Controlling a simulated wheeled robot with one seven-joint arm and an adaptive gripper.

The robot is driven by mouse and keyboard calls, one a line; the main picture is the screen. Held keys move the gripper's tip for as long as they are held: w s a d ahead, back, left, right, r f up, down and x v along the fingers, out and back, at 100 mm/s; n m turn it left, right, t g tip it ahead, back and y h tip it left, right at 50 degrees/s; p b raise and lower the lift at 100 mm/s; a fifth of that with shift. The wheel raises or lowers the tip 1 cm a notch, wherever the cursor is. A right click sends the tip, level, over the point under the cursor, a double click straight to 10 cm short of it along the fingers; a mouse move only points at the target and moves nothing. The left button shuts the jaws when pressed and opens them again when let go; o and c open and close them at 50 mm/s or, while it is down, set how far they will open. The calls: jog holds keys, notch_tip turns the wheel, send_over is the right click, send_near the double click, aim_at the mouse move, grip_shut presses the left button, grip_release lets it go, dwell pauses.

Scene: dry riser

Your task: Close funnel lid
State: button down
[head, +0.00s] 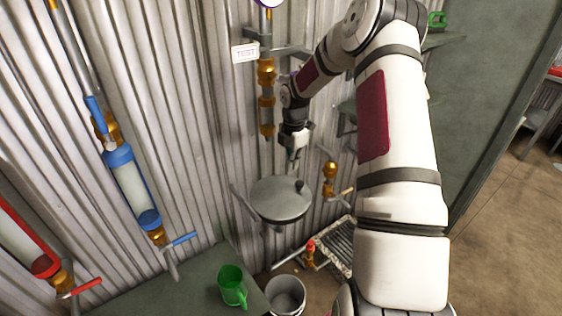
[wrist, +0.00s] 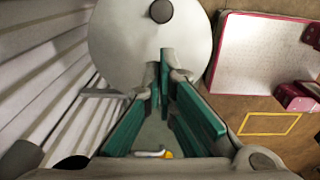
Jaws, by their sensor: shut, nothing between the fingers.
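The funnel lid (head: 281,201) is a round grey disc with a dark knob (head: 299,186) near its right edge. It looks roughly level and covers the funnel's top, so the funnel's inside is hidden. I cannot tell whether its rim is fully seated. In the wrist view the lid (wrist: 130,42) fills the upper middle, with its knob (wrist: 161,11) at the top edge. My gripper (head: 293,160) points down above the lid's far side, and looks apart from it. Its green-padded fingers (wrist: 165,75) come together at the tips, shut and empty.
Brass valve piping (head: 266,95) runs down the corrugated wall behind my gripper. Another brass valve (head: 330,172) stands right of the lid. A floor grate (head: 338,245) lies lower right.

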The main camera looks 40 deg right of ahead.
aim_at(299, 183)
jog(key=d+f+y+b, duration=0.1)
jog(key=f, duration=0.1)
jog(key=d+f+y+b, duration=0.1)
jog(key=d+y, duration=0.1)
jog(key=d+f+y+b, duration=0.1)
jog(key=f+b, duration=0.1)
jog(key=shift+w+d+f+y, duration=0.15)
jog(key=shift+w+f+y, duration=0.05)
jog(key=shift+f+y, duration=0.1)
jog(key=shift+s+d+f+b, duration=0.1)
jog(key=shift+d+f+b, duration=0.25)
jog(key=shift+f, duration=0.25)
jog(key=shift+s+d+f+b, duration=0.1)
jog(key=shift+d+f+b, duration=0.25)
jog(key=shift+f, duration=0.25)
